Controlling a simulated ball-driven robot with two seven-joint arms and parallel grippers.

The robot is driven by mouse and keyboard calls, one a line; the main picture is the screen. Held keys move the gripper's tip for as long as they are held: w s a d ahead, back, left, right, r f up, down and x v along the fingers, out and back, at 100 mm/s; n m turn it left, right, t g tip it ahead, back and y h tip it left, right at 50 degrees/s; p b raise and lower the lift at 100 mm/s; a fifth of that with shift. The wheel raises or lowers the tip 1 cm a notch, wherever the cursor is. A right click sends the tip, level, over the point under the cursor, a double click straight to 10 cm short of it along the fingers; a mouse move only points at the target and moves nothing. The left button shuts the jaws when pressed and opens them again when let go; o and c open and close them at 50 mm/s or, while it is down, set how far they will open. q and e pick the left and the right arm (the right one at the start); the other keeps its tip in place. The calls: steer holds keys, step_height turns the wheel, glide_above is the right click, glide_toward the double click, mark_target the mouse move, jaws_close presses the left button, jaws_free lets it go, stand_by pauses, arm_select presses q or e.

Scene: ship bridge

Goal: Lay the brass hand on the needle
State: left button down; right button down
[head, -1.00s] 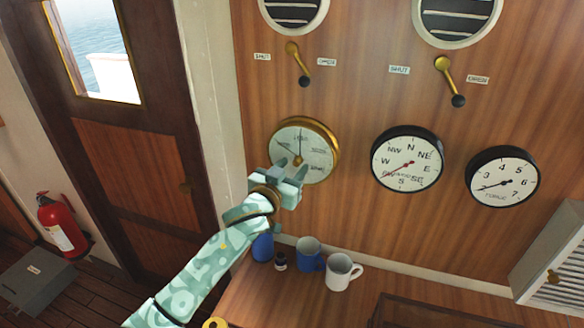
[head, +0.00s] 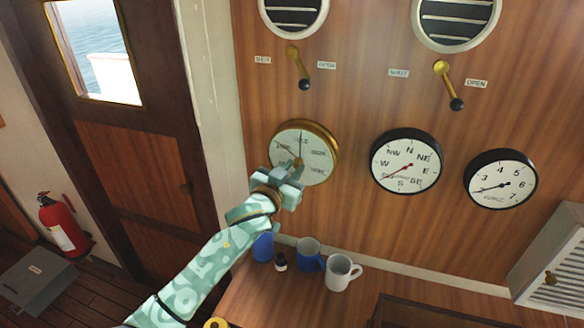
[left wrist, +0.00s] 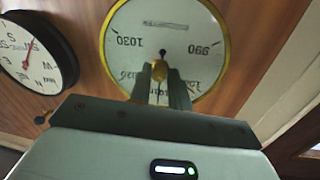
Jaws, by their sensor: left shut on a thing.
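The barometer (head: 321,135) is a round white dial with a brass rim on the wood wall. Its dark needle (head: 300,142) points nearly straight up in the head view. A thin line, seemingly the brass hand (head: 289,153), slants up and left from the dial's middle, apart from the needle. My left gripper (head: 297,164) is at the dial's centre. In the left wrist view its fingers (left wrist: 160,76) are shut on the brass knob (left wrist: 160,69) in the middle of the dial (left wrist: 121,62), which shows upside down. The fingers hide part of the dial. My right gripper is not in view.
A compass dial (head: 405,147) and another gauge (head: 500,169) hang to the right. Two brass levers (head: 299,66) (head: 448,84) are above.

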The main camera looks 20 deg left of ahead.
arm_select(q)
steer(key=shift+r+m+p, duration=0.2)
steer(key=shift+m+p, duration=0.95)
steer(key=shift+m, duration=0.05)
steer(key=m+p, duration=0.2)
steer(key=shift+m+g, duration=0.3)
steer(key=shift+m+y+p, duration=0.4)
steer(key=shift+m+p, duration=0.4)
steer(key=shift+m, duration=0.4)
steer(key=shift+m+p, duration=0.7)
steer(key=shift+m, duration=0.6)
steer(key=c, duration=1.3)
jaws_free()
steer(key=shift+d, duration=0.1)
steer(key=s+a+r+b, duration=0.1)
steer(key=s, duration=1.5)
steer(key=shift+a+r, duration=0.3)
steer(key=shift+r, duration=0.05)
